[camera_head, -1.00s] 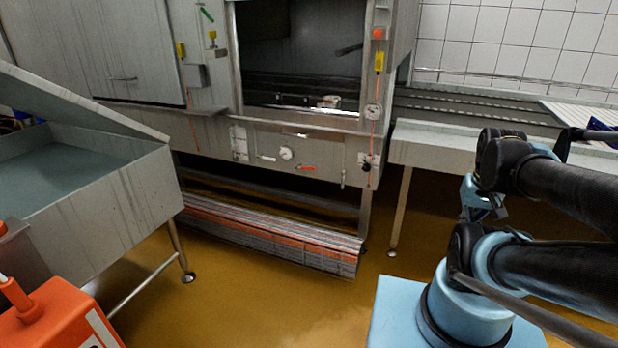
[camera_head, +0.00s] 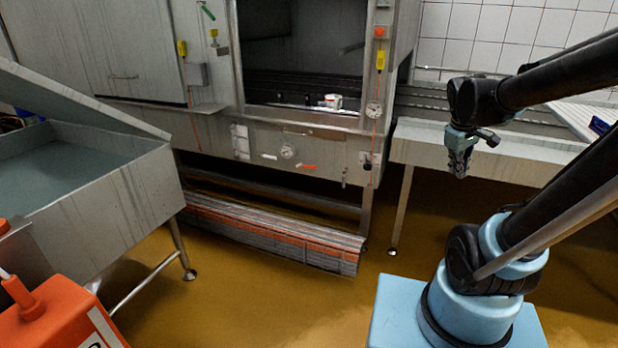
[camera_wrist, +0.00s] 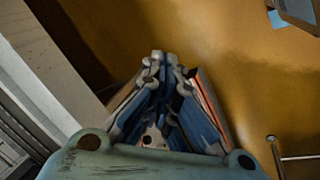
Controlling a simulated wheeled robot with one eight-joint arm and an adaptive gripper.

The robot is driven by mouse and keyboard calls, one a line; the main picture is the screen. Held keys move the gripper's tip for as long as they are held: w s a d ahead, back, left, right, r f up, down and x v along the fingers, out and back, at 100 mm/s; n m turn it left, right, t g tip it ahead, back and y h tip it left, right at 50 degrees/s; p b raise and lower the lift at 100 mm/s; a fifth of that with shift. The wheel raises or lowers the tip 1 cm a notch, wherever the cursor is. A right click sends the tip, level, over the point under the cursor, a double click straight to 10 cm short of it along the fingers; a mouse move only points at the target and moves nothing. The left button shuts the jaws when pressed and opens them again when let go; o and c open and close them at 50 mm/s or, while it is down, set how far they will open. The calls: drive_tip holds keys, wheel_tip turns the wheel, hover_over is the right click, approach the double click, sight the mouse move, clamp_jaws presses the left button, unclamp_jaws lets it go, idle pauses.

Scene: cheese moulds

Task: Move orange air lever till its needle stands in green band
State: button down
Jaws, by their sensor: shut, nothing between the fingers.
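The orange lever (camera_head: 307,167) is a small handle on the lower front panel of the steel machine, right of a round white gauge (camera_head: 288,151). A white lever (camera_head: 269,156) sits left of that gauge. The needle and any green band are too small to make out. My gripper (camera_head: 459,172) hangs pointing down, right of the machine and in front of the steel side table, well apart from the lever. In the wrist view my gripper (camera_wrist: 158,62) has its fingers together with nothing between them, above the floor.
A second gauge (camera_head: 374,109) and a black knob (camera_head: 367,160) are on the machine's right post. A steel basin (camera_head: 110,200) stands left, an orange box (camera_head: 60,320) front left. The yellow-brown floor between is clear.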

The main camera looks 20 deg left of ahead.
drive_tip(key=w+a+f+n+t+h, duration=0.1)
drive_tip(key=w+a+f+n+t, duration=0.15)
drive_tip(key=w+a+n, duration=0.8)
drive_tip(key=w+a+f+n+t+h, duration=0.1)
drive_tip(key=w+a+f+n, duration=0.2)
drive_tip(key=w+a, duration=1.3)
drive_tip(key=w+a+f+n+t, duration=0.1)
drive_tip(key=w+a+f+n, duration=0.2)
drive_tip(key=a+f, duration=0.35)
drive_tip(key=w+a+f+n+t, duration=0.1)
drive_tip(key=w+a+f+n, duration=0.2)
drive_tip(key=a, duration=0.6)
drive_tip(key=s+a+f+n+t+y, duration=0.3)
drive_tip(key=a+f+n, duration=0.5)
drive_tip(key=a+f, duration=0.9)
drive_tip(key=d+x, duration=0.1)
drive_tip(key=x, duration=0.7)
drive_tip(key=shift+w+a+r+h, duration=0.1)
drive_tip(key=shift+w+r+h, duration=0.1)
drive_tip(key=shift+r, duration=0.4)
drive_tip(key=shift+w+a+r+h, duration=0.1)
drive_tip(key=shift+w+r, duration=0.05)
drive_tip(key=shift+r, duration=0.45)
drive_tip(key=shift+w+a+r+h, duration=0.1)
drive_tip(key=shift+w+r, duration=0.1)
drive_tip(key=shift+r, duration=0.45)
